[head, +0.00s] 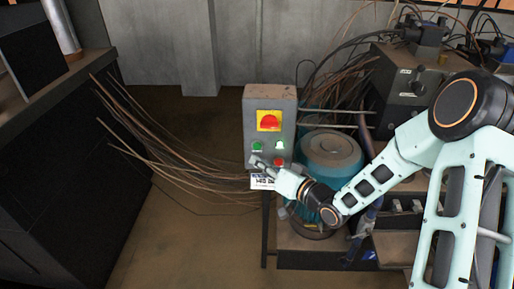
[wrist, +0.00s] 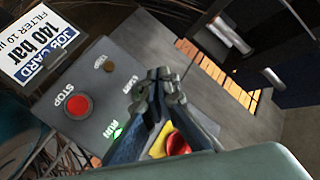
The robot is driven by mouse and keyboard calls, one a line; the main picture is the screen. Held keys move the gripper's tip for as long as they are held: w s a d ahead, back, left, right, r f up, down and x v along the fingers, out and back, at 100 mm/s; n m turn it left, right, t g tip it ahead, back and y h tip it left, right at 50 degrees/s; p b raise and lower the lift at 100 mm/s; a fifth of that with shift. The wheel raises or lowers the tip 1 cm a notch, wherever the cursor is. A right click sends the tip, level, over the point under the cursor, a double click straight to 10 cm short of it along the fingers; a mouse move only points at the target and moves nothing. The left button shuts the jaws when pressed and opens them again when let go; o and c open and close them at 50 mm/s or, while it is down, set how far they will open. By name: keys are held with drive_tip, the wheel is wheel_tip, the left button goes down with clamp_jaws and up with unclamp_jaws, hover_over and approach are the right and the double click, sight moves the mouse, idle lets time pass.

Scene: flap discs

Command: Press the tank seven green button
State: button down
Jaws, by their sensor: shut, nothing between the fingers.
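A grey control box (head: 257,104) stands upright in the head view. A green button (head: 257,146) is on its left, a brighter green RUN light (head: 280,144) on its right, and a red STOP button (head: 278,162) below that light. RUN (wrist: 117,131) and STOP (wrist: 78,106) also show in the wrist view. My gripper (head: 253,160) is shut and empty in front of the box's lower left, just below the left green button. In the wrist view my gripper's fingertips (wrist: 165,74) cover the part of the panel with that button. I cannot read any tank number.
A red and yellow rotary switch (head: 269,121) is at the box's top. A job card (head: 263,182) hangs below the box. Loose brown wires (head: 170,160) spread to the left. A blue-green cylinder (head: 331,158) stands close on the right. The floor at the lower left is clear.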

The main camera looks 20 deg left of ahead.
drive_tip(key=shift+s+d, duration=0.25)
drive_tip(key=shift+s, duration=0.8)
drive_tip(key=shift+w, duration=0.1)
